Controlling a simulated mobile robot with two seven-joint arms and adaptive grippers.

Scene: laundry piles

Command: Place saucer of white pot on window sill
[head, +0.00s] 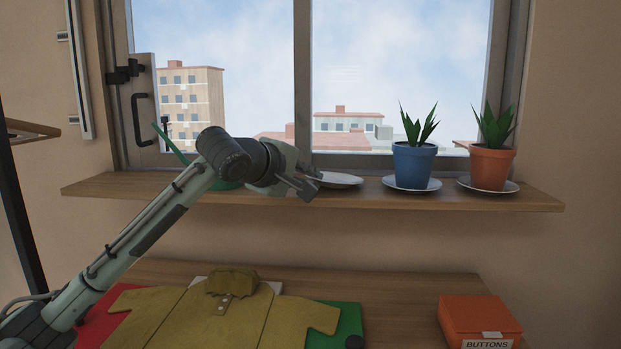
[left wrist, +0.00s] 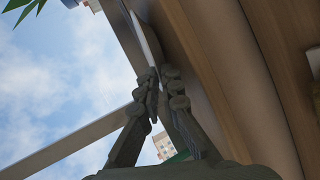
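A white saucer (head: 340,180) lies at the window sill (head: 240,198), left of the blue pot, with no pot on it. It looks level, and I cannot tell whether it rests fully on the wood. My left gripper (head: 308,184) is at its left edge. In the left wrist view the saucer (left wrist: 147,38) shows nearly edge-on, its rim between the fingertips of my left gripper (left wrist: 160,72), which look closed on it. No white pot is in view. My right gripper is out of view.
A blue pot (head: 413,164) and an orange pot (head: 492,167) stand on saucers at the right.

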